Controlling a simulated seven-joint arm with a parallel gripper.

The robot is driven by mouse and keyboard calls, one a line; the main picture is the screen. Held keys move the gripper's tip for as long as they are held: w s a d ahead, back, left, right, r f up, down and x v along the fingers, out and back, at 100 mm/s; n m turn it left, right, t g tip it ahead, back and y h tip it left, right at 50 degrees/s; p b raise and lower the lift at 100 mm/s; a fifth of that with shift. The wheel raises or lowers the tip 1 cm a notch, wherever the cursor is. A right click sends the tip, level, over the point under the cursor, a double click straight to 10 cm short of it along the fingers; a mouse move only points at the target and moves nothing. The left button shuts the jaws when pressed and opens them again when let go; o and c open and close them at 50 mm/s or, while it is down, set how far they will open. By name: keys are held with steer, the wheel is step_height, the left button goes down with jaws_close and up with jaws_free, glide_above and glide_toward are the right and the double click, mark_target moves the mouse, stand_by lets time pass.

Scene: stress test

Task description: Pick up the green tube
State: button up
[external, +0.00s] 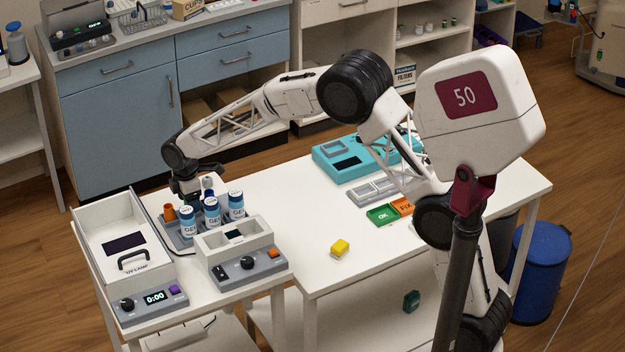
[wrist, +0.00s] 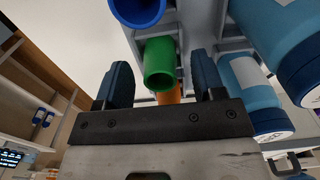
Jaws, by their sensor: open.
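The green tube (wrist: 160,62) stands in a grey rack (wrist: 200,22) in the wrist view, its open end facing the camera. My gripper (wrist: 160,76) is open, with one dark finger to the left of the tube and one to the right. Gaps show on both sides, so the fingers appear apart from it. How deep the fingers reach is hard to tell. In the external view my gripper (external: 187,188) is over the rack at the left table, and I cannot make out the green tube there.
A blue tube (wrist: 138,10) and an orange tube (wrist: 168,97) flank the green one in line. Several blue-and-white bottles (external: 212,212) stand close beside, in front of the gripper. A UV lamp box (external: 124,235) and a grey device (external: 240,258) sit nearby. The right table's middle is mostly clear.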

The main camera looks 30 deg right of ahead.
steer(key=shift+c, duration=0.2)
steer(key=c, duration=1)
steer(key=shift+o, duration=0.2)
steer(key=shift+r, duration=0.15)
step_height(320, 180, up, 10)
stand_by(1.3)
